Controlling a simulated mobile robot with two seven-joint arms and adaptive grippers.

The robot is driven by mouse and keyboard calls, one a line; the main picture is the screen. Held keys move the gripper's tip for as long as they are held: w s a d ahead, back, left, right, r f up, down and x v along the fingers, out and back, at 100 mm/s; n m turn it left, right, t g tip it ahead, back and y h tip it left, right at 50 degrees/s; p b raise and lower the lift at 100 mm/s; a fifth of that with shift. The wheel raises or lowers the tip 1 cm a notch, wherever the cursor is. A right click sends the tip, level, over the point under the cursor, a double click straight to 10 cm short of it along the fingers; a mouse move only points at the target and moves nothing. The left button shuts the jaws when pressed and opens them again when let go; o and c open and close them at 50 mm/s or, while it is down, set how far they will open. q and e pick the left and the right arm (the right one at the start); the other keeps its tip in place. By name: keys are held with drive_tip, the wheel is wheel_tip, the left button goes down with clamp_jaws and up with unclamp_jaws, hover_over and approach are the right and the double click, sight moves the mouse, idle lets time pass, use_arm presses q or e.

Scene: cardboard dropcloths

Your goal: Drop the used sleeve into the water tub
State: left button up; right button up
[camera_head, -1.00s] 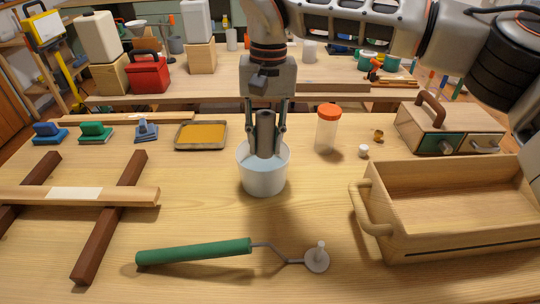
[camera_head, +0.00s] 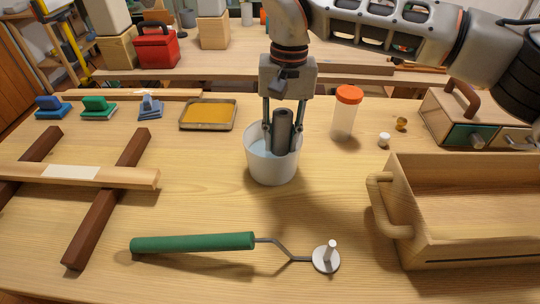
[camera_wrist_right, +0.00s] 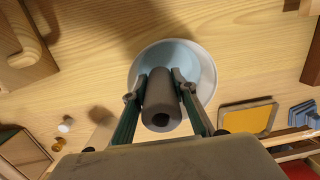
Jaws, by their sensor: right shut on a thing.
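The used sleeve (camera_head: 283,128) is a dark grey hollow cylinder, standing roughly upright, its lower end inside the white water tub (camera_head: 272,172). Pale blue water shows in the tub. My right gripper (camera_head: 283,140) comes down from above and is shut on the sleeve, its fingertips at or just inside the rim. In the right wrist view the sleeve (camera_wrist_right: 161,105) sits between the fingers over the tub (camera_wrist_right: 205,70). Whether the sleeve touches the tub's bottom is hidden. My left gripper is not in view.
A green-handled roller frame (camera_head: 195,243) lies in front. A wooden tray (camera_head: 470,255) stands right, an orange-lidded jar (camera_head: 345,115) beside the tub. A yellow paint tray (camera_head: 208,116) lies behind left. Crossed wooden bars (camera_head: 110,205) lie left. Bare table surrounds the tub's front.

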drive_tip(key=o, duration=1.1)
drive_tip(key=shift+c, duration=0.2)
wheel_tip(320, 180, up, 12)
drive_tip(key=shift+w+d, duration=0.25)
drive_tip(key=shift+w, duration=0.2)
